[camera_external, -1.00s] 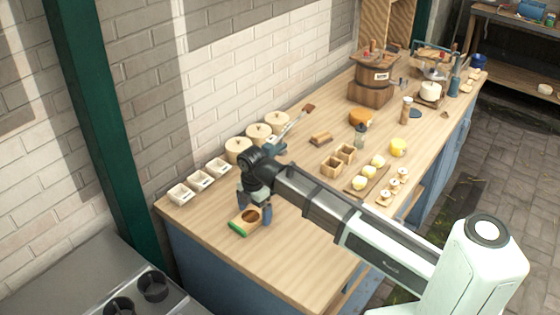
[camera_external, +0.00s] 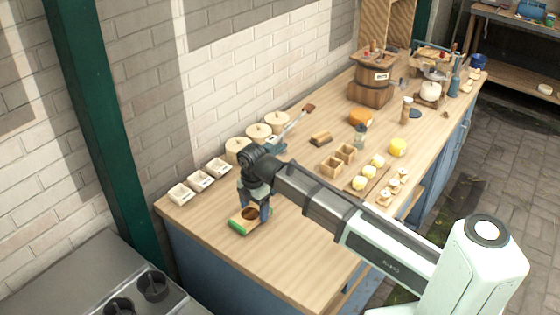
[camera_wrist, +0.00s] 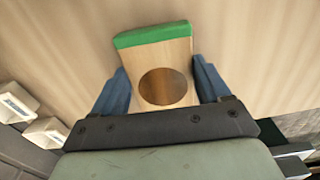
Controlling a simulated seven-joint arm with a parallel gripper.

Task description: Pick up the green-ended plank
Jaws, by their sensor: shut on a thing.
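The green-ended plank (camera_external: 239,226) is a small wooden piece with a green end and a round dark hole. It is at the near left part of the wooden counter. My gripper (camera_external: 254,212) is over it, pointing down. In the wrist view the plank (camera_wrist: 165,58) lies between my two blue fingers, its green end pointing away from the palm. My gripper (camera_wrist: 163,85) is shut on the plank's sides. Whether the plank touches the counter or is slightly raised I cannot tell.
Several small white labelled boxes (camera_external: 200,181) stand along the wall to the left. Round wooden lidded pots (camera_external: 238,148) are behind my gripper. Wooden cups (camera_external: 331,168) and yellow pieces (camera_external: 397,147) stand to the right. The counter (camera_external: 290,255) in front is clear.

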